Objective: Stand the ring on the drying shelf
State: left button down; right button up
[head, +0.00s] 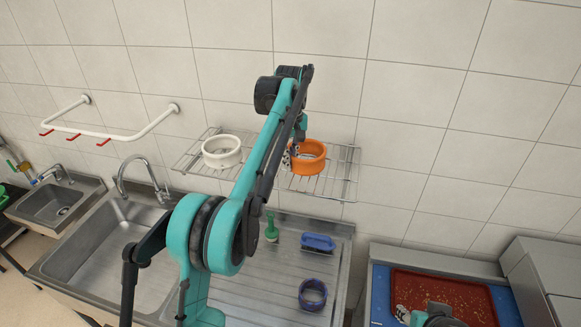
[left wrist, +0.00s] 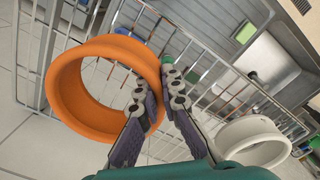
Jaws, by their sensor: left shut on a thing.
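An orange ring (head: 306,157) is at the right part of the wire drying shelf (head: 347,173) on the wall. My left gripper (head: 291,155) reaches it from its left side. In the left wrist view the jaws (left wrist: 153,85) are shut on the wall of the orange ring (left wrist: 75,83), one finger inside and one outside. The wire shelf (left wrist: 205,50) lies behind the ring; whether the ring touches the wires I cannot tell. My right gripper (head: 403,312) shows only partly at the bottom right; its jaws are unclear.
A white ring (head: 222,151) stands on the shelf's left part, apart from the orange one. Below, the sink drainboard (head: 275,285) holds a blue ring (head: 312,294), a blue brush (head: 318,242) and a green bottle (head: 271,229). A red-surfaced tray (head: 445,285) is at the lower right.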

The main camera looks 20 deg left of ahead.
pick_arm(q)
notch_tip(320, 180, down, 2)
jog(key=shift+f, duration=0.2)
jog(key=shift+w+a+f, duration=0.2)
jog(key=shift+w+f, duration=0.05)
jog(key=shift+f, duration=0.05)
jog(key=shift+s+d, duration=0.15)
jog(key=shift+s, duration=0.05)
jog(key=c, duration=1.8)
grip_release()
jog(key=shift+c, duration=0.2)
jog(key=shift+o, duration=0.6)
jog(key=shift+w+f, duration=0.1)
pick_arm(e)
jog(key=shift+w+a, duration=0.15)
jog(key=shift+w, duration=0.05)
